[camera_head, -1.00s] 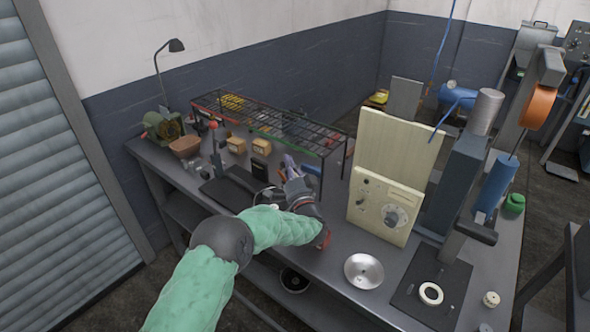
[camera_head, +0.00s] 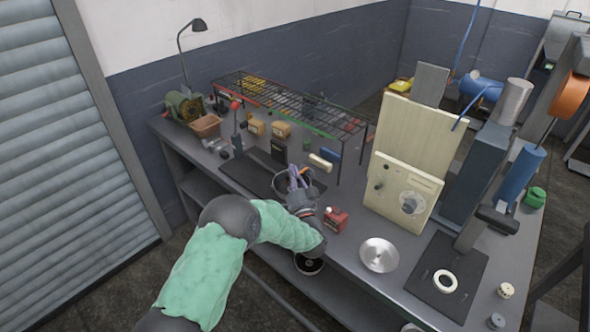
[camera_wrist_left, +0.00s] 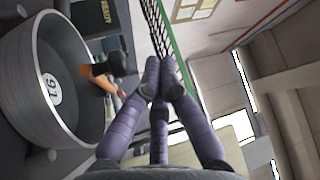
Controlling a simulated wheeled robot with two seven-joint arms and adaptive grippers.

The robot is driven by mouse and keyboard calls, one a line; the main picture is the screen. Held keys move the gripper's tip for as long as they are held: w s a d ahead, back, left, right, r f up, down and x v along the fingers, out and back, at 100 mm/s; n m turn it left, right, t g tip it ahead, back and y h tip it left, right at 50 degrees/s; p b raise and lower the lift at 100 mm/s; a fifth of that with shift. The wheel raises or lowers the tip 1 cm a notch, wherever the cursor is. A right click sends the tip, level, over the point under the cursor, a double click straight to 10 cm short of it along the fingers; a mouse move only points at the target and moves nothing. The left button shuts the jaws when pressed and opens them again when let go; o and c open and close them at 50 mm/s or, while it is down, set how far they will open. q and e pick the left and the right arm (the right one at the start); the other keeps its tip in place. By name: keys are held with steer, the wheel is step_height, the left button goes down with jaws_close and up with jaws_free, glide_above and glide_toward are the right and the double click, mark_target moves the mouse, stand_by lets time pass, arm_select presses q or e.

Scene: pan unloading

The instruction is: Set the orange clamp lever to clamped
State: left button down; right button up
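An orange lever (camera_wrist_left: 93,80) with a black knob shows at the left in the left wrist view, overlapping a round grey pan (camera_wrist_left: 20,85) with a numbered white disc. I cannot tell whether the lever is at its clamped position. My left gripper (camera_wrist_left: 162,80) has its purple-grey fingers drawn together with nothing seen between them. It is right of the lever and apart from it in that picture. In the head view my left gripper (camera_head: 298,180) is above the bench beside a dark round pan, partly hiding it; the lever cannot be made out there. My right gripper is out of view.
A wire rack (camera_head: 290,100) stands along the bench's back. A red box (camera_head: 335,219) sits just right of my left wrist. A cream control box (camera_head: 402,190), a silver dish (camera_head: 379,254) and a dark press base (camera_head: 420,283) are farther right.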

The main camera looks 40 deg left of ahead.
arm_select(q)
steer(key=shift+s+f, duration=0.15)
steer(key=shift+f, duration=0.25)
stand_by(0.4)
steer(key=v, duration=1.1)
steer(key=shift+s+d+f, duration=0.1)
steer(key=shift+s+d, duration=0.15)
steer(key=shift+d, duration=0.05)
steer(key=shift+s+d+f, duration=0.1)
steer(key=shift+s, duration=0.05)
